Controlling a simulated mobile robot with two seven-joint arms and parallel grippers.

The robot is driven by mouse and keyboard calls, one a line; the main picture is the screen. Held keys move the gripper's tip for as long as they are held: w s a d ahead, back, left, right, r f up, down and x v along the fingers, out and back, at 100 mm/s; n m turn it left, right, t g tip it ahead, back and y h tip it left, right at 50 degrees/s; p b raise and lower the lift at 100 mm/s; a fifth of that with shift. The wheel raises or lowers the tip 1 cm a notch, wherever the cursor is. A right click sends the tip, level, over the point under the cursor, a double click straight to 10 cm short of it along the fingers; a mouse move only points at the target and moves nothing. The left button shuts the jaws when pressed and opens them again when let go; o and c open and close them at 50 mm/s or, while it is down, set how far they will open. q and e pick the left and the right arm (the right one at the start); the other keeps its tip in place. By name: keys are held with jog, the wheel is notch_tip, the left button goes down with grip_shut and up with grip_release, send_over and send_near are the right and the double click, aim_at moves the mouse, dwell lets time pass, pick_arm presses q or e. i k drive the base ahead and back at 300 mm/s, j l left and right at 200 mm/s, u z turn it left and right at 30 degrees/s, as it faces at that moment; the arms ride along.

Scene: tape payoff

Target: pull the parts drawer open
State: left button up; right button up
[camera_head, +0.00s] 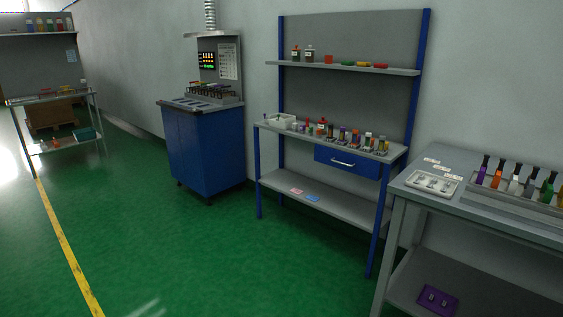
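The parts drawer (333,165) is a blue drawer front with a pale bar handle (343,163). It hangs under the right part of the top of the grey workbench with blue posts (390,158). Its front looks flush under the bench top, so it appears shut. Neither of my grippers shows in the head view. Nothing touches the handle.
A blue cabinet (203,150) with a screen stands left of the bench. A grey table (465,213) with several bottles stands close at the right. A shelf unit (50,96) is at the far left. Green floor (190,255) is clear in front.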

aim_at(367, 168)
jog(key=i, duration=2.75)
jog(key=i+z, duration=0.25)
jog(key=i, duration=0.2)
jog(key=i+j+z, duration=0.25)
jog(key=i, duration=0.15)
